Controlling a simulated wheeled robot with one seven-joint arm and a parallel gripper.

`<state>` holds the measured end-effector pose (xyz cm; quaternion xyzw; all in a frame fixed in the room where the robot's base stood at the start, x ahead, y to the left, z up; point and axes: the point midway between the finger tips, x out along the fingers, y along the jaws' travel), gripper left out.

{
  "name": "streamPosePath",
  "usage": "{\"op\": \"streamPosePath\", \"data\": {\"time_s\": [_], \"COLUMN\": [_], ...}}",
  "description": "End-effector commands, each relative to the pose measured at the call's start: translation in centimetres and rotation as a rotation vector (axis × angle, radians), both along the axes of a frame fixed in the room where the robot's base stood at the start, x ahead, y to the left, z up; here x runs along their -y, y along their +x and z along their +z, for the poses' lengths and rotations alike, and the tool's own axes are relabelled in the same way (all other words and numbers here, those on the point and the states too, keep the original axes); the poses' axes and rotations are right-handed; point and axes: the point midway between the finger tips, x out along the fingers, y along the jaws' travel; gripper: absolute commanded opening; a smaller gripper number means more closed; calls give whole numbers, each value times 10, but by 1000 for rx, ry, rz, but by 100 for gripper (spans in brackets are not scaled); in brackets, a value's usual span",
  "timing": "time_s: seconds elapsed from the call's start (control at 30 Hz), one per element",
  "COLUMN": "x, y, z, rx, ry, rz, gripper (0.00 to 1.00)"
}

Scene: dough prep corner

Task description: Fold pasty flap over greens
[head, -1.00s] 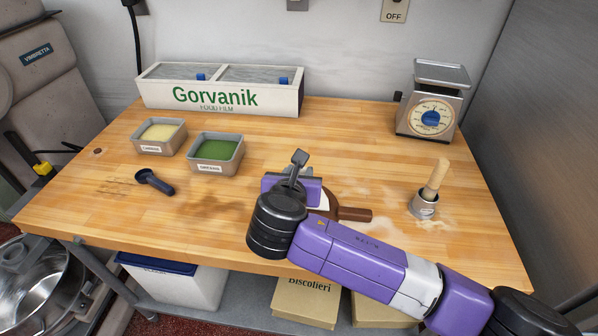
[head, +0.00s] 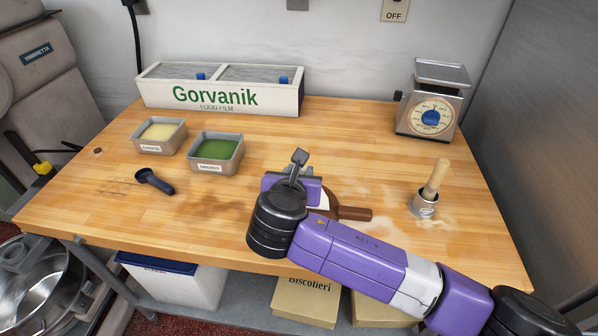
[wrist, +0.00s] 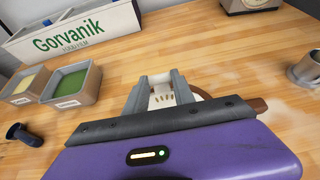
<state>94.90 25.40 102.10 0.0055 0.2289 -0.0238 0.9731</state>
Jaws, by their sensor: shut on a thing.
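My gripper (wrist: 160,86) is low over the worktop, its two grey fingers pointing away in the wrist view. It is shut on the pasty flap (wrist: 162,98), a pale piece with small tan marks showing between the fingers. In the head view my wrist covers most of the pasty; only a pale sliver (head: 324,202) shows beside it. The pasty is at a round brown board, whose handle (head: 355,214) sticks out to the right and also shows in the wrist view (wrist: 260,104). Any greens on the pasty are hidden. A metal tub of green filling (head: 216,150) stands to the left.
A tub of pale yellow filling (head: 160,132) and a black scoop (head: 155,181) lie left. A film box (head: 220,95) stands at the back, a scale (head: 430,112) back right. A metal cup with a wooden-handled tool (head: 424,205) stands right of the board.

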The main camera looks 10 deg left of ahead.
Motion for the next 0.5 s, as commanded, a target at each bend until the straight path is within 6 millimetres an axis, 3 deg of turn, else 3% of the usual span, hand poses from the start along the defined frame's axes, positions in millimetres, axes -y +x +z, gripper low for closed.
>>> {"op": "streamPosePath", "data": {"time_s": [0.13, 0.17, 0.27, 0.5], "x": [0, 0, 0, 0], "y": [0, 0, 0, 0], "z": [1, 1, 1, 0], "rx": [3, 2, 2, 1], "ry": [0, 0, 0, 0], "rz": [0, 0, 0, 0], "gripper": [0, 34, 53, 53]}}
